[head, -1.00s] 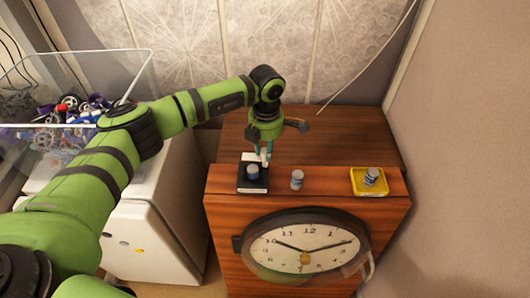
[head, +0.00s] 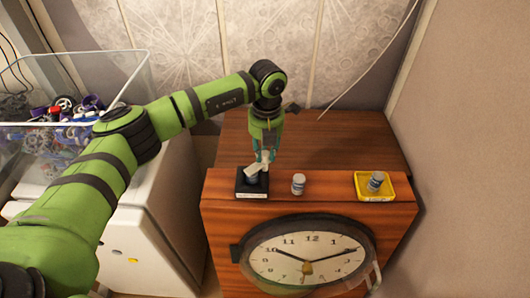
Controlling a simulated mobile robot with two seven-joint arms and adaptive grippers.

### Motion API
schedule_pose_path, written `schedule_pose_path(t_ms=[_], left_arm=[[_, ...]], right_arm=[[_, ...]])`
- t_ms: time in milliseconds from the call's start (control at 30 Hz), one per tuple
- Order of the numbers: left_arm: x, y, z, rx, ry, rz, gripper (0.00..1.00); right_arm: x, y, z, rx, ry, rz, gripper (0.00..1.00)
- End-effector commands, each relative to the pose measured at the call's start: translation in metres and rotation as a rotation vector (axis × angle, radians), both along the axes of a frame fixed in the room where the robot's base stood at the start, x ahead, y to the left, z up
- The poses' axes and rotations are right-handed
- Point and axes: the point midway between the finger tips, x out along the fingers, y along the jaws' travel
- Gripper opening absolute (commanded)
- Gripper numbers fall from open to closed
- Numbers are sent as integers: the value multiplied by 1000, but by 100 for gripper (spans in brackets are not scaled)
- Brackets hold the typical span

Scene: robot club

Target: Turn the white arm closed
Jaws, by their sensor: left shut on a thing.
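The white arm (head: 258,169) is a short pale bar at the small black base (head: 243,190) on the left of the wooden cabinet top. It slants over a small grey-blue cylinder (head: 252,180), which it partly covers. My left gripper (head: 265,157) comes down from above and behind, with its fingers shut on the white arm near its far right end. The fingers hide part of that end. My right gripper is not in view.
A grey cylinder (head: 298,184) stands right of the black base. A yellow tray (head: 362,194) holding another cylinder (head: 376,181) is further right. A clock (head: 290,252) is on the cabinet front. A clear bin (head: 110,80) of parts stands left.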

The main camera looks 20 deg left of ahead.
Motion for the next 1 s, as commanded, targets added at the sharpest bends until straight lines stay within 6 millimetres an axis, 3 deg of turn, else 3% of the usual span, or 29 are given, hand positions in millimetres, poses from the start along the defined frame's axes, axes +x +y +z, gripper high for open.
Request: schedule_pose_path(t_ms=[667, 700, 733, 1000], left_arm=[[2, 0, 2, -3, -8, 61, 0], [2, 0, 2, -3, -8, 61, 39], [2, 0, 2, -3, -8, 61, 50], [1, 0, 1, 0, -4, 60, 50]], right_arm=[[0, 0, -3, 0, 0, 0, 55], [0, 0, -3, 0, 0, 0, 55], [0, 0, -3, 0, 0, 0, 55], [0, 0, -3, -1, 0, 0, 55]])
